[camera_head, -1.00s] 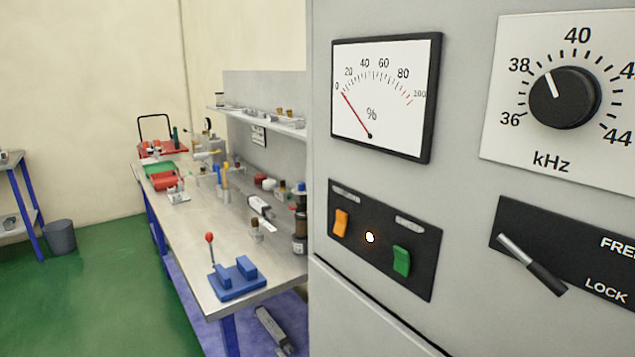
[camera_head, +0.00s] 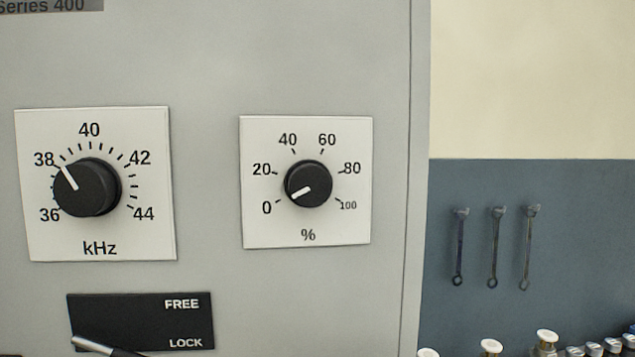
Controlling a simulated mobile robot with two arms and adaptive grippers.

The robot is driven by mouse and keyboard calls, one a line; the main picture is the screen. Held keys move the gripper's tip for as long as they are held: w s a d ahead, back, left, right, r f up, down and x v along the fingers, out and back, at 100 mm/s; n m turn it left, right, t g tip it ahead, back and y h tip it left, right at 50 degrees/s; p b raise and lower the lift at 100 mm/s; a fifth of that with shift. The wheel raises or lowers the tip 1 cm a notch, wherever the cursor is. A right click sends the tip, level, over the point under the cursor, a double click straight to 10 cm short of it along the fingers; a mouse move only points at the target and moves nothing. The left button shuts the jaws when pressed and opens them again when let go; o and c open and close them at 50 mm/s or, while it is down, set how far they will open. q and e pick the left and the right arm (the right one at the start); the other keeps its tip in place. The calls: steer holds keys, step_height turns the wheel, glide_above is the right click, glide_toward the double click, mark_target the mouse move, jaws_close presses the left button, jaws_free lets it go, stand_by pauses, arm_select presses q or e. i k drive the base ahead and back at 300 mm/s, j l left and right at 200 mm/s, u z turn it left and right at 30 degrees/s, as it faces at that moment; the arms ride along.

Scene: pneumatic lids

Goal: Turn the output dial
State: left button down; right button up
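The output dial (camera_head: 309,184) is a black round knob on a white plate (camera_head: 257,225) marked in % from 0 to 100. Its white pointer aims down and left, near the 0 mark. Left of it is a similar black knob (camera_head: 88,187) on a plate marked kHz, its pointer near 38. Neither of my grippers shows in the head view, and nothing touches the dials.
Below the kHz plate is a black FREE/LOCK plate (camera_head: 140,312) with a lever (camera_head: 95,346) partly cut off at the bottom. Several wrenches (camera_head: 495,248) hang on a blue panel (camera_head: 595,260) to the right. Small items stand at the bottom right.

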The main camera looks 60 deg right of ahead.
mark_target(308, 184)
steer(key=z, duration=1.7)
